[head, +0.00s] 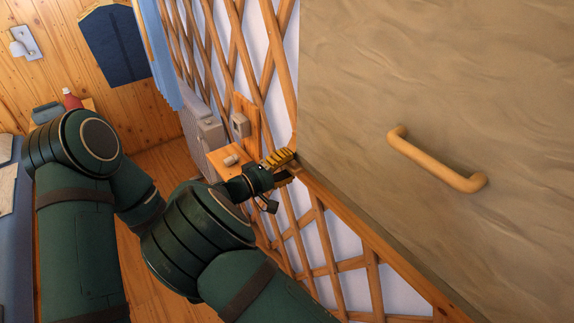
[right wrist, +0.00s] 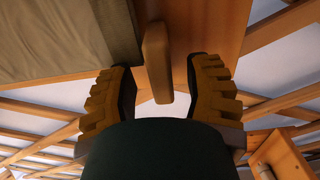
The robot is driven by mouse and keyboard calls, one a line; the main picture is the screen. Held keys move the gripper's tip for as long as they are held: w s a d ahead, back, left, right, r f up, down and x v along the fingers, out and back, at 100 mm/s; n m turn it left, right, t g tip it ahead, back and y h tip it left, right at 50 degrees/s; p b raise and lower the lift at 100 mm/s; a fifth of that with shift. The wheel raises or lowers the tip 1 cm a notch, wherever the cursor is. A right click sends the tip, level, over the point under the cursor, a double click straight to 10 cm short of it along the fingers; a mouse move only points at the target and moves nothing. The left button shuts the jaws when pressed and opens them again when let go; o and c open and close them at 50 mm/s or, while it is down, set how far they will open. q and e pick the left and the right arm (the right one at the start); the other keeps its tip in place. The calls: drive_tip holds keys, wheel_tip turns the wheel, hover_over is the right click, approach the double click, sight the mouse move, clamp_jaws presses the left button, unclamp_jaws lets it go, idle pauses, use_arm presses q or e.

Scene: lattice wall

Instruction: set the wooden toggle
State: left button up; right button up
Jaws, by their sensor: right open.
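The wooden toggle (right wrist: 157,50) is a short, rounded wooden bar on a wooden board in the right wrist view. It points down the picture, into the gap between my right gripper's (right wrist: 160,84) two yellow-and-black fingers. The fingers are open on either side of it, with a visible gap on both sides. In the head view my right gripper (head: 281,166) is at the wooden rail by the near left edge of the grey-brown panel (head: 400,80). The toggle cannot be made out there. My left gripper is not in view.
The panel bears a wooden bar handle (head: 437,162). A wooden lattice wall (head: 325,240) runs below and behind. A small wooden shelf (head: 222,170) with a pale object and a grey box (head: 240,125) on a board are left of my right gripper.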

sight(287, 163)
drive_tip(key=o, duration=0.3)
drive_tip(key=r, duration=0.8)
drive_tip(key=shift+w, duration=0.2)
drive_tip(key=shift+s+r, duration=0.3)
drive_tip(key=shift+r, duration=0.65)
drive_tip(key=c, duration=0.3)
drive_tip(key=shift+w+d+r, duration=0.15)
drive_tip(key=shift+w, duration=0.1)
drive_tip(key=shift+s, duration=0.15)
